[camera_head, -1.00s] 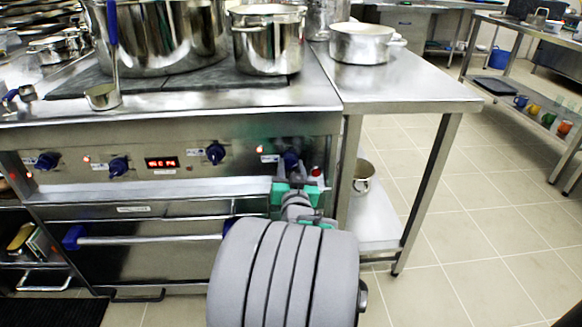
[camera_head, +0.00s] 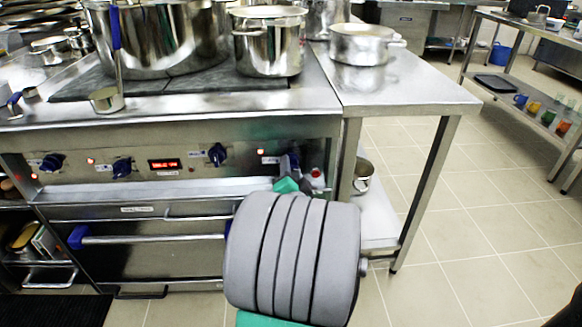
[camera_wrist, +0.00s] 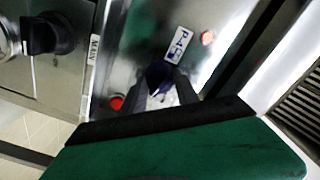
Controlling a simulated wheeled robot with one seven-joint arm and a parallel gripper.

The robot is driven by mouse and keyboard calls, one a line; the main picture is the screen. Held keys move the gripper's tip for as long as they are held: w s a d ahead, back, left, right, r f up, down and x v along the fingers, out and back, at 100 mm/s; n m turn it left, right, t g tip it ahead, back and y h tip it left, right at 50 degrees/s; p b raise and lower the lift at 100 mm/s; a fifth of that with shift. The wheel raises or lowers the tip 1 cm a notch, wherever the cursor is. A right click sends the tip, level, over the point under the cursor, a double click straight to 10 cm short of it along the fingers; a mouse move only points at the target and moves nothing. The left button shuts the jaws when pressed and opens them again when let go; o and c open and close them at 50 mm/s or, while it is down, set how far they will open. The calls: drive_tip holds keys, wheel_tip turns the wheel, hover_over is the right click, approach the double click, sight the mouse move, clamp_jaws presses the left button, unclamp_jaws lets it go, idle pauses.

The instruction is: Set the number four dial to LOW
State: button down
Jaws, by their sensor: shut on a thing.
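I cannot read the dial's pointer or setting.
A red lamp (camera_wrist: 207,38) glows beside the label, and a red button (camera_wrist: 117,102) sits close by. A black main switch (camera_wrist: 48,35) is at the wrist view's left. Other blue dials (camera_head: 217,154) and a red display (camera_head: 164,164) line the panel. Pots stand above.

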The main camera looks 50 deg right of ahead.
idle(0.3)
drive_tip(key=c, duration=0.9)
unclamp_jaws()
drive_tip(key=v, duration=0.7)
drive_tip(key=shift+s+a, duration=0.25)
drive_tip(key=shift+a, duration=0.05)
drive_tip(key=shift+r, duration=0.1)
